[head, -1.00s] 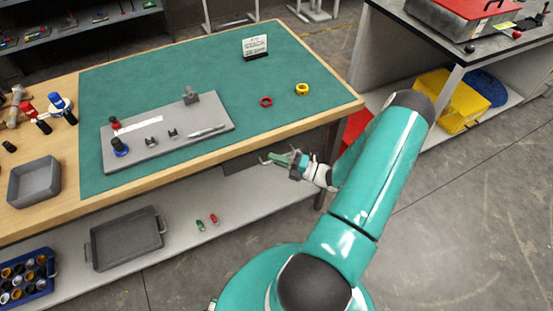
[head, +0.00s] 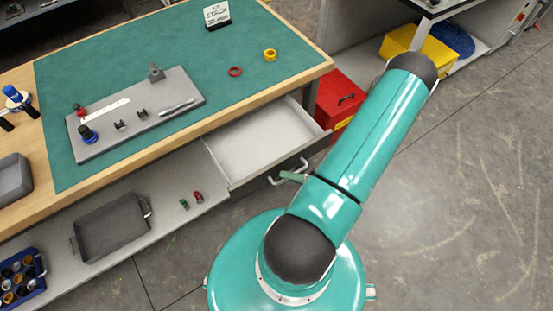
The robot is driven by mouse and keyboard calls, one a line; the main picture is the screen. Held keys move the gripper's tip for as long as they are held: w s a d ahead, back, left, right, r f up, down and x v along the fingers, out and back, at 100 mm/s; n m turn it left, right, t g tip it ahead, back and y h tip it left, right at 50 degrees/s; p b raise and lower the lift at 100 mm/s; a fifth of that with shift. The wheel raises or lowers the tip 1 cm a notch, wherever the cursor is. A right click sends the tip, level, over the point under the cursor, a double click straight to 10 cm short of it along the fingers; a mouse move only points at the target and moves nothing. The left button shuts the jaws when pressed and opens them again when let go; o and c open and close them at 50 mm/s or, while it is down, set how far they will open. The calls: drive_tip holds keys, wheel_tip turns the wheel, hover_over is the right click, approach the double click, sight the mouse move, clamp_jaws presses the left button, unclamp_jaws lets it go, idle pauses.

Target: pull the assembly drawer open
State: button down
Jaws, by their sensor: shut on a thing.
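The assembly drawer (head: 252,140) stands pulled out from under the right front of the green-topped workbench. Its pale inside is visible and looks empty. Its metal bar handle (head: 274,181) is on the front face. My gripper (head: 292,177) is at the handle, shut on it, in front of the drawer. Only a small green part of the gripper shows; my own arm hides most of the rest.
The bench top (head: 190,60) holds a grey plate (head: 150,122) with small parts, a red ring (head: 235,71) and a yellow ring (head: 270,55). A red box (head: 338,98) stands right of the drawer. Open floor lies to the right.

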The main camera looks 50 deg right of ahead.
drive_tip(key=shift+s+a, duration=0.15)
drive_tip(key=shift+s, duration=0.45)
drive_tip(key=shift+s+a, duration=0.15)
drive_tip(key=shift+s, duration=0.45)
drive_tip(key=c, duration=1.5)
unclamp_jaws()
drive_tip(key=v, duration=1.4)
drive_tip(key=shift+r, duration=0.15)
